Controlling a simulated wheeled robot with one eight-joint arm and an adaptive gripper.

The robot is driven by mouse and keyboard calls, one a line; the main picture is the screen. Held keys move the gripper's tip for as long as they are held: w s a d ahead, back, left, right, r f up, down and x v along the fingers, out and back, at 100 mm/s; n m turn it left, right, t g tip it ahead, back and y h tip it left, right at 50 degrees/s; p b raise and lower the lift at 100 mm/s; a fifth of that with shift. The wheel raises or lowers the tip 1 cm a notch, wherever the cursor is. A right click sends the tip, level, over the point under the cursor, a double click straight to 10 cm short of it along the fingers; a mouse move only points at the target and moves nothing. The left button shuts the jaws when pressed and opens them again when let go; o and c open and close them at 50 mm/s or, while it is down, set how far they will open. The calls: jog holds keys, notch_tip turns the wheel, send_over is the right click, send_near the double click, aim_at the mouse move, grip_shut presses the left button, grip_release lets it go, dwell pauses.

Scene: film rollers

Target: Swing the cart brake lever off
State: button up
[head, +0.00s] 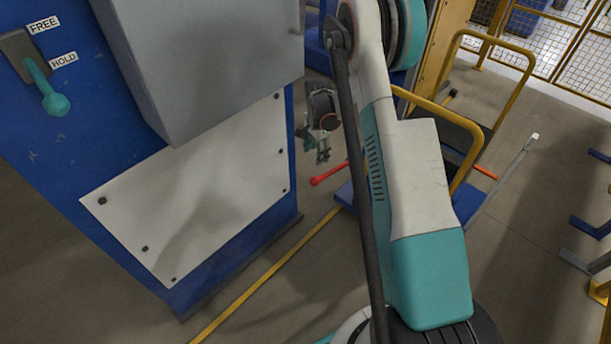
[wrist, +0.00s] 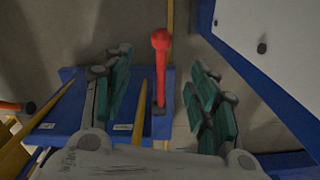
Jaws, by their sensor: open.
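The cart brake lever appears as a red lever with a rounded end (wrist: 161,68), rising from the blue cart deck (wrist: 132,132). In the head view the red lever (head: 328,175) sticks out to the left from the cart's near side. My gripper (wrist: 160,62) is open, with one teal-padded finger on each side of the lever in the wrist view. Neither finger visibly touches it. In the head view my gripper (head: 323,156) hangs just above the lever's end. My arm hides part of the cart and the lever's base there.
A blue cabinet (head: 240,250) with a white panel stands close on the left. It carries a teal lever (head: 52,100) near the HOLD label. The cart's yellow handle rails (head: 508,92) rise behind my arm. Another red-orange handle (head: 485,172) shows to the right.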

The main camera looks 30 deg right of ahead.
aim_at(315, 178)
jog(key=shift+m, duration=0.3)
jog(key=f+b, duration=0.1)
jog(key=f, duration=0.4)
jog(key=f+b, duration=0.2)
jog(key=f, duration=0.3)
jog(key=f+b, duration=0.2)
jog(key=f, duration=0.4)
jog(key=shift+w+d, duration=0.1)
jog(key=shift+w, duration=0.25)
